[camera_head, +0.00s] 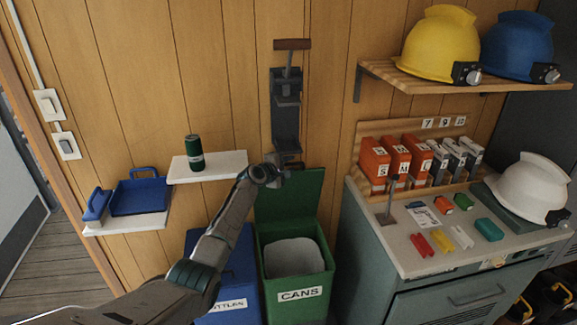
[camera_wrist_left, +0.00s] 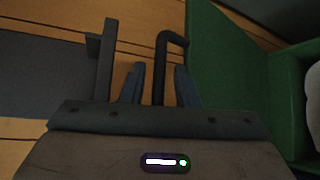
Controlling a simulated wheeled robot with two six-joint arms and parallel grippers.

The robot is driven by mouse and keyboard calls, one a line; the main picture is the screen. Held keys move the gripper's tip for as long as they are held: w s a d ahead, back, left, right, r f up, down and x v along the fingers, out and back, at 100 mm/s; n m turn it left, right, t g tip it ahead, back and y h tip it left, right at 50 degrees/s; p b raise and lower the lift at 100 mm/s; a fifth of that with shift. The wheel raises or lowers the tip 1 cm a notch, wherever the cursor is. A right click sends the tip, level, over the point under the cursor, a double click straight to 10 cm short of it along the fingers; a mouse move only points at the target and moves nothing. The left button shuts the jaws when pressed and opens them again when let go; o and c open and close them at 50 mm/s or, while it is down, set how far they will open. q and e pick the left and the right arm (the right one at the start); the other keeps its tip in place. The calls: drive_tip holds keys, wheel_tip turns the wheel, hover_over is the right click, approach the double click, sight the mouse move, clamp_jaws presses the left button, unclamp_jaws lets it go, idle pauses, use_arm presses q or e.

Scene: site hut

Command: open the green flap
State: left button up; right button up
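The green flap (camera_head: 290,196) is the lid of the green bin (camera_head: 296,295) labelled CANS. It stands raised at the back of the bin, near the wall, and the bin's mouth is open on a grey liner. The flap also shows at the right in the left wrist view (camera_wrist_left: 225,75). My left gripper (camera_head: 283,174) is at the flap's upper edge. In the left wrist view its two fingers (camera_wrist_left: 159,78) are apart, with a dark bent bar (camera_wrist_left: 161,60) between them and gaps on both sides. The bar's far end reaches the flap. My right gripper is out of view.
A blue bin (camera_head: 238,270) stands left of the green one, partly behind my left arm. A dark wall-mounted press (camera_head: 286,110) hangs above the flap. A white shelf with a green can (camera_head: 195,153) is left, and a grey cabinet (camera_head: 440,300) right.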

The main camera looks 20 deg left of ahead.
use_arm(q)
drive_tip(key=shift+s, duration=0.15)
drive_tip(key=v, duration=1)
drive_tip(key=shift+s+r+b, duration=0.2)
drive_tip(key=shift+s+b, duration=0.05)
drive_tip(key=shift+b, duration=0.05)
idle(0.3)
